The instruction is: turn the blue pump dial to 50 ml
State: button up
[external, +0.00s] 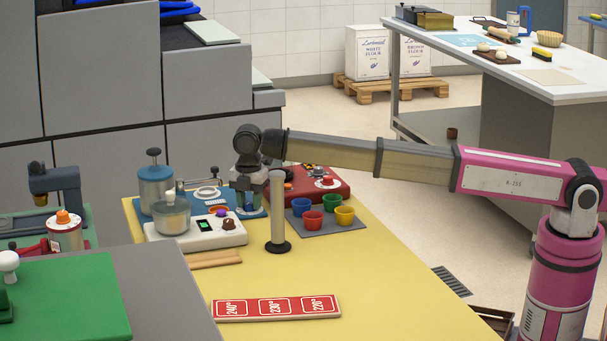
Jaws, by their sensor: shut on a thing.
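The blue pump is a long blue base (227,198) at the back left of the yellow table, with a blue canister (157,188) at its left end. My gripper (250,207) points straight down over the right end of this base, its fingers low and shut on the blue pump dial. The fingers hide most of the dial; only a pale and blue bit shows between them. I cannot read the dial's scale or its setting from here.
A white device (195,235) with a metal pot stands in front of the blue base. An upright beige post (278,215) stands close to the right of my gripper. A red unit (335,190) and coloured cups on a grey mat (322,226) lie further right. A red temperature board (276,307) lies in front.

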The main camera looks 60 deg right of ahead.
aim_at(249, 203)
jog(key=m, duration=0.5)
jog(key=shift+m, duration=0.3)
jog(key=m, duration=1.4)
dwell(0.4)
jog(key=o, duration=0.9)
jog(key=shift+r, duration=0.1)
notch_tip(249, 203, up, 11)
jog(key=shift+f, duration=0.15)
